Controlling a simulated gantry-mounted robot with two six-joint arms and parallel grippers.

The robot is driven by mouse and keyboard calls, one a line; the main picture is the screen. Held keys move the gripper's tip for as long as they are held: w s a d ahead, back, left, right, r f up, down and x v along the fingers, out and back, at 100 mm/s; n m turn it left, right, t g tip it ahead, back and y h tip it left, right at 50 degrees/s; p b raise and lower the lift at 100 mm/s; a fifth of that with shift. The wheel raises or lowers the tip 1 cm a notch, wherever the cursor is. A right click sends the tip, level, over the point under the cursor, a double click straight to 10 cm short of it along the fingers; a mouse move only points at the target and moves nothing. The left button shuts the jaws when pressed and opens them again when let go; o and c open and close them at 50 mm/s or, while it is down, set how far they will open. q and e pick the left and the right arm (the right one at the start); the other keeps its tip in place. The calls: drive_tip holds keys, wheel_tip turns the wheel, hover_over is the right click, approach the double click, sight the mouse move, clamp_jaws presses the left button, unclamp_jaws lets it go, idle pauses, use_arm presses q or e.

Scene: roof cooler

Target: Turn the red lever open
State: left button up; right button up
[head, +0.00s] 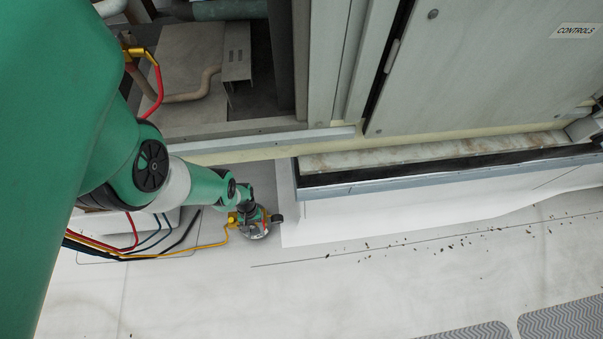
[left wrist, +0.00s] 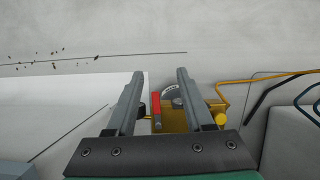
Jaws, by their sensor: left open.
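The red lever (left wrist: 156,108) shows in the left wrist view as a short upright red bar, beside a yellow valve body (left wrist: 174,120) with a round dial (left wrist: 171,91). My left gripper (left wrist: 160,74) is open. Its two grey fingers appear on either side of the lever, nearer the left finger. No contact shows, and I cannot tell the depth between them. In the head view my left gripper (head: 257,221) is at the valve, low beside the white curb, and my wrist hides most of the lever and valve. My right gripper is not in view.
A yellow pipe (head: 205,247) and dark hoses (left wrist: 262,100) run beside the valve. A raised grey-edged curb (head: 440,176) stands to the right, below a cabinet panel marked CONTROLS (head: 500,60). The pale roof floor (head: 330,295) in front is mostly clear, with small debris.

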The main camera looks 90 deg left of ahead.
use_arm(q)
drive_tip(key=d+r+p, duration=0.2)
drive_tip(key=d, duration=0.4)
drive_tip(key=shift+s+d+r+p, duration=0.2)
drive_tip(key=shift+s+r+p, duration=0.1)
drive_tip(key=shift+s+p, duration=0.15)
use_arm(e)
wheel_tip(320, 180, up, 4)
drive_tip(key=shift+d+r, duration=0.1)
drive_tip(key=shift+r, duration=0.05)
